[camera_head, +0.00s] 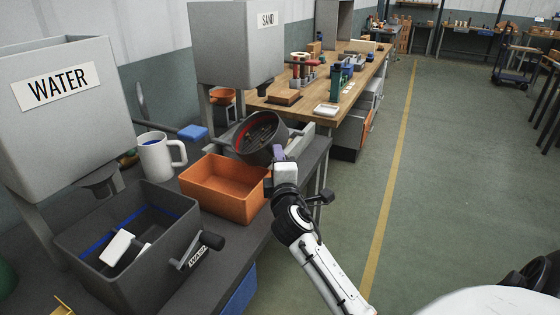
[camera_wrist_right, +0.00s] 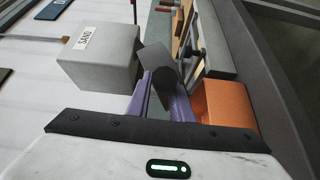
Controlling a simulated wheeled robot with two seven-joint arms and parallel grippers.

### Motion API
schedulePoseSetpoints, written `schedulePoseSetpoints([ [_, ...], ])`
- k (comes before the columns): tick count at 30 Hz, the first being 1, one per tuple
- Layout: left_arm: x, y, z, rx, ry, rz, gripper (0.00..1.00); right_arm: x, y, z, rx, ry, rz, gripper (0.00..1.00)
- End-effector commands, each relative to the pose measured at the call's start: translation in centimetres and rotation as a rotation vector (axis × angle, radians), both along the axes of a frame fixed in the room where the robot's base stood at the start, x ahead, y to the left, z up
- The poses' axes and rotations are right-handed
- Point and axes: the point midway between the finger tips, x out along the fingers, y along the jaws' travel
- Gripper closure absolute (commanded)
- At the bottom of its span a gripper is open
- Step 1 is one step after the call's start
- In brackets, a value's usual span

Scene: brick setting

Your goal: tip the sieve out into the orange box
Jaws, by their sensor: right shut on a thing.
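The sieve (camera_head: 262,140) is a dark round pan with a red band inside. My right gripper (camera_head: 279,153) is shut on its near right side and holds it tilted above the back right of the orange box, its open face partly toward the head camera. My left gripper is not in view.
A dark crank-handled bin (camera_head: 165,262) stands left of the box, with a white mug (camera_head: 160,157) behind it. WATER (camera_head: 60,95) and SAND (camera_head: 232,45) hoppers rise over the bench. A wooden workbench (camera_head: 350,75) with tools lies beyond.

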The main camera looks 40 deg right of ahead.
Motion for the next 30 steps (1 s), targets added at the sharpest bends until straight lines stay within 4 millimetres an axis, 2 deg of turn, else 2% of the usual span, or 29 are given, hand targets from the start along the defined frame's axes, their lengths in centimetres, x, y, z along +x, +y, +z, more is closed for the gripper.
schedulePoseSetpoints([
  [16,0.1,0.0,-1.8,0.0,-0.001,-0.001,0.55,0.3,1.2,-0.2,-0.087,0.013,0.002,1.0],
  [30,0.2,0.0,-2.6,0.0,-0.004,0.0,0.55,0.5,2.2,0.8,-0.228,0.044,0.0,1.0],
])
